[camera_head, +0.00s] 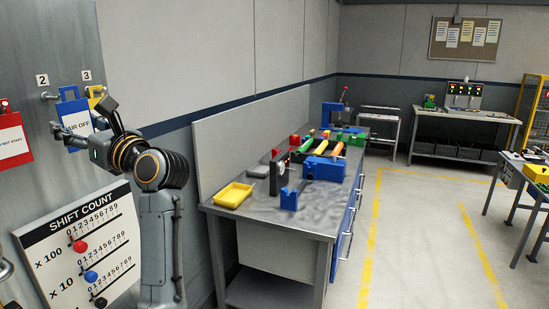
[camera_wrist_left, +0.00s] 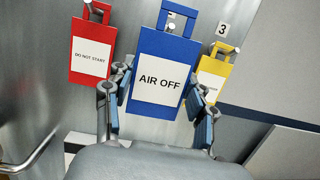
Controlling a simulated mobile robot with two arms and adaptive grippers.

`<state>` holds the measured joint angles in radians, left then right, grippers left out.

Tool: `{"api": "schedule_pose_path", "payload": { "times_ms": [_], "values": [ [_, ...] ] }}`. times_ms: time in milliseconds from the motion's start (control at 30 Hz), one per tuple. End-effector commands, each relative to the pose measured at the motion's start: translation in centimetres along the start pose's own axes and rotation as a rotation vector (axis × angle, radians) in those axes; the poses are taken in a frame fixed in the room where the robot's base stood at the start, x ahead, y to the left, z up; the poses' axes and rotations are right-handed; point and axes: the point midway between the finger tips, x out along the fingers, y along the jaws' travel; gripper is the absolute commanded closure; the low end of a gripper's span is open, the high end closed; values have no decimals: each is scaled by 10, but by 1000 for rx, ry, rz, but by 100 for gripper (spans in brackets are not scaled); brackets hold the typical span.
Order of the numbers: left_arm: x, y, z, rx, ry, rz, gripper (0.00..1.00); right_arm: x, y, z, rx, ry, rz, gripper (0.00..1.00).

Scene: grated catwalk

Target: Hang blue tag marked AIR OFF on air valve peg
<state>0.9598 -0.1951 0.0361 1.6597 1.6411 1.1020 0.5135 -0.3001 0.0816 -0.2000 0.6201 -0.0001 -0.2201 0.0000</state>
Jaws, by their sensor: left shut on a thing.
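The blue tag (camera_head: 72,112) reads AIR OFF on a white panel and is upright at the left metal panel. My left gripper (camera_head: 68,136) is shut on its lower part. In the left wrist view, the blue tag (camera_wrist_left: 160,75) sits between the two fingers, with the open slot of its handle at the top. A metal peg (camera_wrist_left: 173,22) shows in that slot; whether the tag rests on it I cannot tell. In the head view, a peg (camera_head: 48,96) under label 2 sticks out just left of the tag's top. My right gripper is not in view.
A red DO NOT START tag (camera_wrist_left: 92,45) hangs to the left and a yellow tag (camera_wrist_left: 213,72) to the right, both close to the blue one. A SHIFT COUNT board (camera_head: 85,245) is below. A workbench (camera_head: 275,215) stands to the right.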

Motion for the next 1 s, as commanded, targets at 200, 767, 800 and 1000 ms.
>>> {"api": "schedule_pose_path", "payload": {
  "times_ms": [200,767,800,1000],
  "values": [
    [-11,-1,2,1,1,-1,63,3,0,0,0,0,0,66],
    [-26,0,6,1,0,0,63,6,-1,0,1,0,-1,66],
    [-26,0,6,1,0,0,63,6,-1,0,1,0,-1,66],
    [-26,3,-10,6,1,-1,63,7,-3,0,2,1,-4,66]
  ]
}}
